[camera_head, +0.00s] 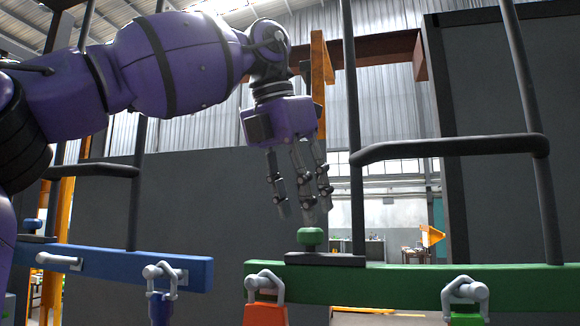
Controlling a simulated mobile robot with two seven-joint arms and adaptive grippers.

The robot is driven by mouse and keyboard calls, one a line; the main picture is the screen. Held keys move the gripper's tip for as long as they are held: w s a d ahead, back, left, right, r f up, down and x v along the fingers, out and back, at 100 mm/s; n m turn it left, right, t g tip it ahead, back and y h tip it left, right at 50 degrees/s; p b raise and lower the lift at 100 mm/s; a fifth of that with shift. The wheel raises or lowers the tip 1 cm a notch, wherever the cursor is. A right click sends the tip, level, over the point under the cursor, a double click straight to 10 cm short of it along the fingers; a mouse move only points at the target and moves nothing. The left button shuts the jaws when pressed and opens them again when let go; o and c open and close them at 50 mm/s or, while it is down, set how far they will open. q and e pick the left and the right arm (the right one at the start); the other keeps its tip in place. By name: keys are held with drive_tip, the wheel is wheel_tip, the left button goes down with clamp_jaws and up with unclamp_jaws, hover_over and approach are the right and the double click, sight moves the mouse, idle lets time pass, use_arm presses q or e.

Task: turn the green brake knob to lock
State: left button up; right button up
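The green brake knob (310,237) stands on a dark plate (325,259) on top of the green beam (420,280), right of the middle in the head view. My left gripper (301,208) hangs above the knob with its fingers pointing down. Its fingers are spread apart and nothing shows between them. The fingertips are close to the knob's top; whether they touch it I cannot tell. My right gripper is not in the view.
A blue beam (110,266) with its own blue knob (32,225) is at the left. Dark upright bars with a crossbar (450,147) rise behind the green beam. Metal shackles (264,283) hang on the beam fronts.

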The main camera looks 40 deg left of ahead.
use_arm(q)
drive_tip(key=v, duration=0.8)
idle(0.4)
